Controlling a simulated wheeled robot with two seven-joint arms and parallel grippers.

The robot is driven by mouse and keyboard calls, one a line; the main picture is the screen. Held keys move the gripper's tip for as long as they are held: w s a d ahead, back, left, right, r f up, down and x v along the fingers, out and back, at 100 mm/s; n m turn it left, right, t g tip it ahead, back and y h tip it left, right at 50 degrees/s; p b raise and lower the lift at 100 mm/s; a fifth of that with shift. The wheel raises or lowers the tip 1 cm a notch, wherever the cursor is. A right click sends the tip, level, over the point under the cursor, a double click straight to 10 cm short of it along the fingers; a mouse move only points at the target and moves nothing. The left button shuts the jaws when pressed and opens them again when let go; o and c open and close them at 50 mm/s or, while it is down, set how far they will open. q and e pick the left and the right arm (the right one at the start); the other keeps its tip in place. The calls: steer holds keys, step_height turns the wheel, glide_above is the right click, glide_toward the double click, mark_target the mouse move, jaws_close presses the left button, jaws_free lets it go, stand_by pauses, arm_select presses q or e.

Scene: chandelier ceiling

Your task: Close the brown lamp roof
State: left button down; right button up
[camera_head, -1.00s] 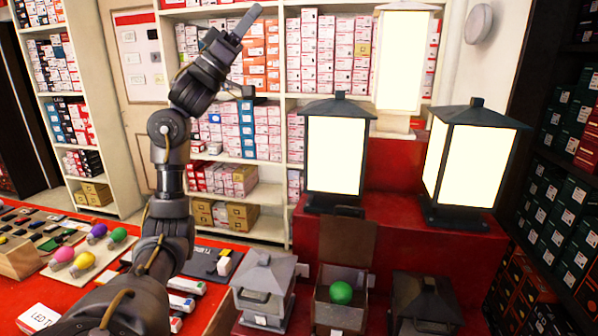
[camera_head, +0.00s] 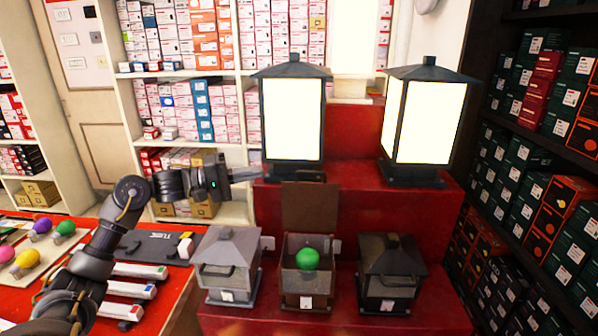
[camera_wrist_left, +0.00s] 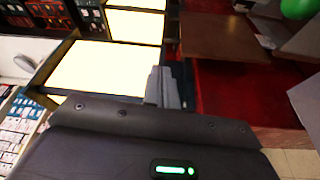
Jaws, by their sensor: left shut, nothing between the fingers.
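The brown lamp (camera_head: 319,283) stands on the red step between two other small lamps. Its roof (camera_head: 310,208) is open, standing upright at the back of the lamp. A green bulb (camera_head: 307,259) shows inside. In the left wrist view the roof (camera_wrist_left: 218,38) is a brown panel at the upper right, with part of the green bulb (camera_wrist_left: 298,8) at the corner. My left gripper (camera_head: 252,173) is shut and empty, pointing right, up and to the left of the open roof, apart from it. Its fingers (camera_wrist_left: 165,88) show closed together in the left wrist view. My right gripper is not visible.
A grey lamp (camera_head: 228,262) stands left of the brown lamp and a dark lamp (camera_head: 390,270) stands right, both roofs closed. Two tall lit lamps (camera_head: 293,118) (camera_head: 424,120) stand on the step behind. Coloured bulbs (camera_head: 40,229) lie on the left table.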

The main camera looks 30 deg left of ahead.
arm_select(q)
steer(key=p+x, duration=0.1)
steer(key=x, duration=0.2)
steer(key=p+x, duration=0.1)
steer(key=x, duration=0.1)
steer(key=p+x, duration=0.1)
steer(key=x, duration=0.2)
steer(key=shift+w+d+f, duration=0.2)
steer(key=shift+w+d, duration=0.05)
steer(key=shift+d, duration=0.1)
steer(key=shift+w+d+f, duration=0.1)
steer(key=shift+w+d, duration=0.4)
steer(key=shift+d, duration=0.1)
